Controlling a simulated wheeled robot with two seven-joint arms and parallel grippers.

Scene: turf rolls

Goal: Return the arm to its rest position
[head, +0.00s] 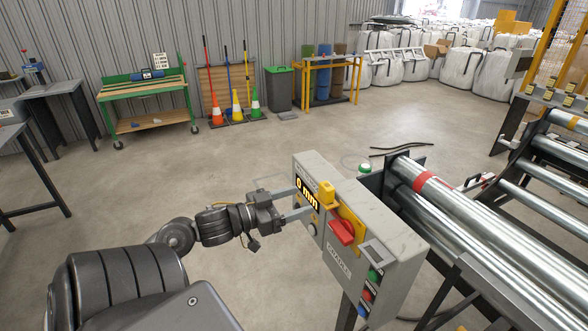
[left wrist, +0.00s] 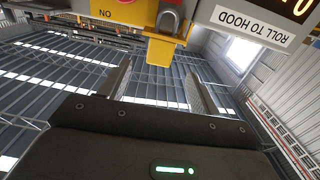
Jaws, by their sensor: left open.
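My left arm reaches in from the lower left of the head view. My left gripper (head: 300,204) is open and empty, with its two fingers apart and pointing at the left face of a grey control box (head: 375,262). In the head view I cannot tell whether the fingertips touch the box. My right gripper is not in view.
The box carries a "0 mm" display (head: 307,195), a red handle (head: 342,232) and push buttons (head: 374,275). Steel rollers (head: 470,215) lie to its right. A green workbench (head: 147,95), cones (head: 236,106) and white bags (head: 460,68) stand far back. The floor between is mostly clear.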

